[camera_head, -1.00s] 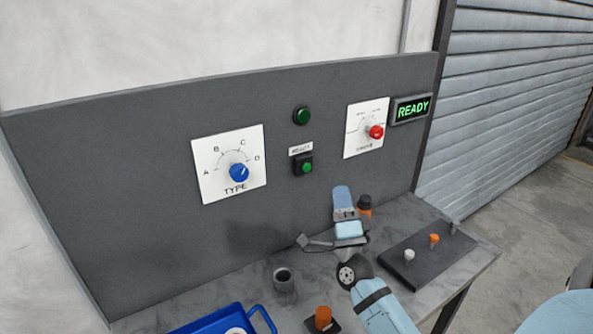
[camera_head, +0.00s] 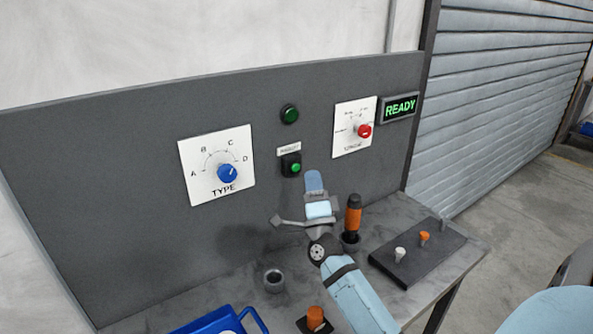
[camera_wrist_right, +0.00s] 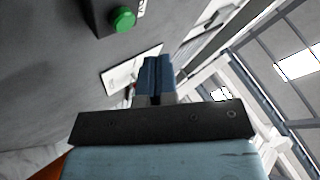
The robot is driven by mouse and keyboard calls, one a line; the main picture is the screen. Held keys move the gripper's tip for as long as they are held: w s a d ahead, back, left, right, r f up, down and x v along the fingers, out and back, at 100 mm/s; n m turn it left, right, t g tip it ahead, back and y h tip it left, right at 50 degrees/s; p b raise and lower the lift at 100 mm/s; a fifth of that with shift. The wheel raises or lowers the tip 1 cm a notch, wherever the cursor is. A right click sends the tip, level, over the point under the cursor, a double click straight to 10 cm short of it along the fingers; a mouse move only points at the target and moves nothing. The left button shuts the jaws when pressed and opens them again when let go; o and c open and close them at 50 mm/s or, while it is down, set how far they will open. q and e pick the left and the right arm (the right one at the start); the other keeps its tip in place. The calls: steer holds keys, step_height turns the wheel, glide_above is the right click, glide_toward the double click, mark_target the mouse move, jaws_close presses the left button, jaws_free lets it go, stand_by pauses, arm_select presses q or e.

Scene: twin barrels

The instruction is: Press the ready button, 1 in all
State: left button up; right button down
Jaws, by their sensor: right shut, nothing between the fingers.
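The ready button is a green button (camera_head: 295,168) on a black box on the grey panel, under a small white label. In the right wrist view the green button (camera_wrist_right: 123,19) shows at the top left. My right gripper (camera_head: 314,180) is shut and empty, just below and to the right of the button in the head view, apparently apart from it. Its closed blue fingers (camera_wrist_right: 155,72) show in the right wrist view. A sign reading READY (camera_head: 399,108) is lit green at the panel's right. My left gripper is not in view.
The panel also has a blue TYPE knob (camera_head: 228,173), a red knob (camera_head: 364,131) and a round green lamp (camera_head: 289,114). On the bench are an orange-and-black object (camera_head: 353,215), a grey cup (camera_head: 273,280), a blue tray (camera_head: 212,325) and a dark peg board (camera_head: 418,255).

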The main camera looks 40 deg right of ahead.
steer(key=shift+w+d, duration=0.1)
steer(key=shift+w, duration=0.95)
stand_by(0.6)
steer(key=shift+w, duration=0.15)
stand_by(0.6)
steer(key=shift+w, duration=0.25)
steer(key=shift+w+d, duration=0.1)
steer(key=shift+w, duration=0.4)
stand_by(0.7)
steer(key=shift+s, duration=0.95)
